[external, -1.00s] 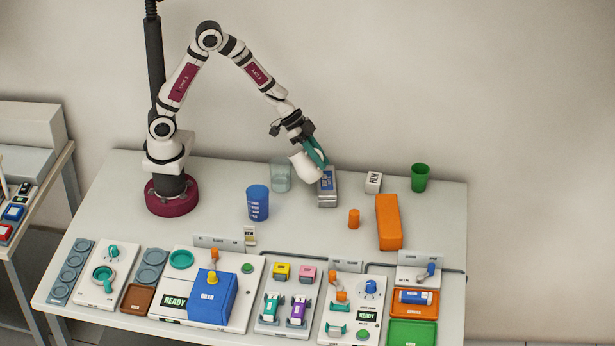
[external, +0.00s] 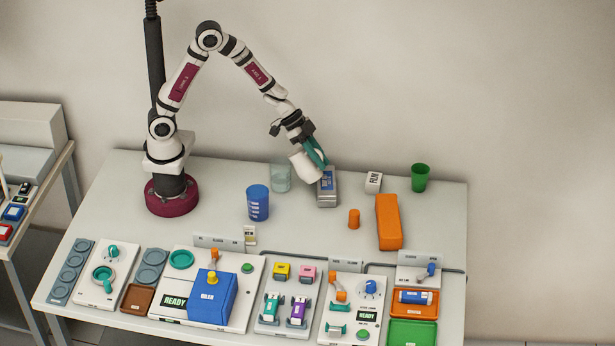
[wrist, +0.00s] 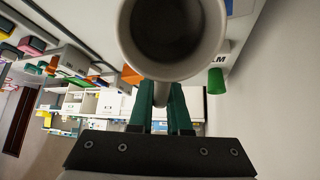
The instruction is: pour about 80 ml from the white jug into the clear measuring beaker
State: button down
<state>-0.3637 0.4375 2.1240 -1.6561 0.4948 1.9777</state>
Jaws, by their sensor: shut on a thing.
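The white jug (external: 305,167) is in my gripper (external: 317,155), held above the table and tilted with its mouth toward the left. In the wrist view the jug (wrist: 222,40) shows its round open mouth, dark inside, and the teal fingers of my gripper (wrist: 161,110) are shut on its handle. The clear measuring beaker (external: 281,178) stands upright on the table just left of the jug, apart from it in the external view. I cannot make out any liquid in the beaker or a stream from the jug.
A blue cup (external: 258,203) stands in front of the beaker. A grey labelled box (external: 327,190) lies below and right of the jug. A white film box (external: 373,182), a green cup (external: 420,178) and an orange block (external: 389,222) are further right. Stations line the front edge.

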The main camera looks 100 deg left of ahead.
jog(key=shift+w, duration=0.1)
dwell(0.8)
jog(key=shift+w+g, duration=0.15)
jog(key=shift+g, duration=0.15)
jog(key=shift+w+d+f+g+y, duration=0.3)
jog(key=shift+w+f+g+y, duration=0.1)
jog(key=shift+w+f+g, duration=0.3)
jog(key=shift+w+d+f+g+y, duration=0.15)
jog(key=shift+w+d+g+y, duration=0.15)
jog(key=shift+w+g, duration=0.5)
jog(key=f+g, duration=0.1)
jog(key=w+f+g+y, duration=0.1)
jog(key=w+f+g, duration=0.1)
jog(key=g, duration=0.1)
jog(key=shift+d, duration=0.35)
jog(key=shift+d, duration=0.1)
